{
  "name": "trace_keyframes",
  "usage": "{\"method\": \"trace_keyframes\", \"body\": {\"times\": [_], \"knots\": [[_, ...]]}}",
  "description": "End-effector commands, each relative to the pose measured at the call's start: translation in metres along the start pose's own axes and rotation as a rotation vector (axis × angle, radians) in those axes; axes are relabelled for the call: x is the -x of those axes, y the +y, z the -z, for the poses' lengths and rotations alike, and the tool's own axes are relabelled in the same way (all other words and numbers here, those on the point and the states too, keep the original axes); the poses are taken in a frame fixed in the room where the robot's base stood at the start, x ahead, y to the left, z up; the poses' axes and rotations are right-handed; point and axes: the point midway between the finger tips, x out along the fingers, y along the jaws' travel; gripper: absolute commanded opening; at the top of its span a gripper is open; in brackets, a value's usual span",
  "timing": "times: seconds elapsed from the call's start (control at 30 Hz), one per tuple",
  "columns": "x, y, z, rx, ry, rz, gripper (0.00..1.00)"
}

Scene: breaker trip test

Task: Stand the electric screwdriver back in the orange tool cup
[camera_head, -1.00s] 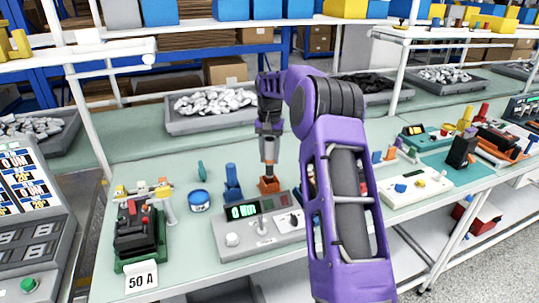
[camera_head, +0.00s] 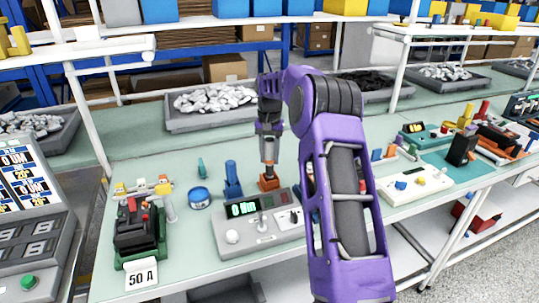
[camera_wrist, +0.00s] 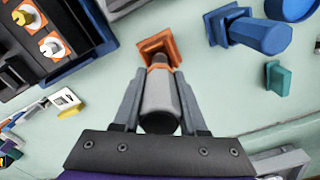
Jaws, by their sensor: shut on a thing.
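My gripper (camera_head: 268,130) is shut on the electric screwdriver (camera_head: 269,150), which has a grey body with an orange band. It holds the screwdriver roughly upright, tip down, over the orange tool cup (camera_head: 269,183). In the wrist view the grey screwdriver body (camera_wrist: 160,97) lies between the two fingers (camera_wrist: 160,110), and its far end overlaps the orange cup (camera_wrist: 156,44). The tip is at the cup's mouth or inside it; I cannot tell how deep, as the body hides it.
A blue holder (camera_head: 232,181) stands just left of the cup, with a blue round tin (camera_head: 199,198) farther left. A grey test box with a green display (camera_head: 242,209) is in front. A black breaker (camera_head: 138,229) sits at the left. Bench surface behind the cup is clear.

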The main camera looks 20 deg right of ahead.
Motion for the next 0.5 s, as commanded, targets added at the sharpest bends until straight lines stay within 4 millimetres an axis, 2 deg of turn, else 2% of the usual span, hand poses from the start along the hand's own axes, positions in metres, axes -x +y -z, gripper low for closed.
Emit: {"method": "trace_keyframes", "body": {"times": [0.5], "knots": [[-0.013,0.000,0.000,0.000,0.000,0.000,0.00]]}}
